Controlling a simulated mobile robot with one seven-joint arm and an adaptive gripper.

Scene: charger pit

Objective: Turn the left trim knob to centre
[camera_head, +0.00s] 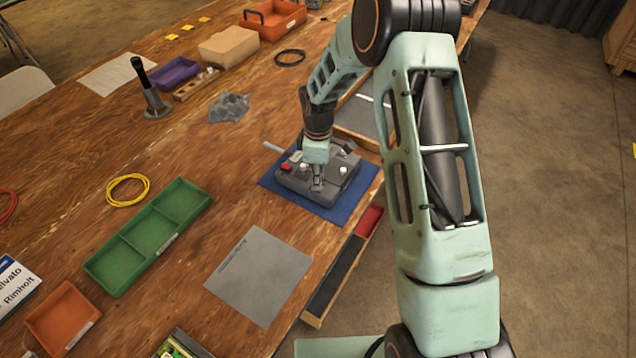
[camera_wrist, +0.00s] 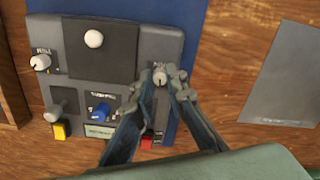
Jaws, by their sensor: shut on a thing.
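The grey control box (camera_head: 290,183) lies on a blue mat, and its panel fills the left of the wrist view (camera_wrist: 70,82). My gripper (camera_head: 317,187) points down onto it. In the wrist view my gripper (camera_wrist: 168,78) is shut on a small pale-topped knob (camera_wrist: 159,77) at the panel's right. The fingers hide part of this knob, and its pointer cannot be read. A similar knob (camera_wrist: 41,62) sits free at the panel's left. The labels are too small to read, so I cannot tell which knob is named left trim.
A white ball-topped stick (camera_wrist: 94,39), a blue knob (camera_wrist: 100,112), a grey lever (camera_wrist: 54,113), a yellow button (camera_wrist: 59,131) and a red button (camera_wrist: 146,142) share the panel. The blue mat (camera_head: 350,205) surrounds the box. A grey sheet (camera_head: 258,277) and green tray (camera_head: 148,237) lie nearby.

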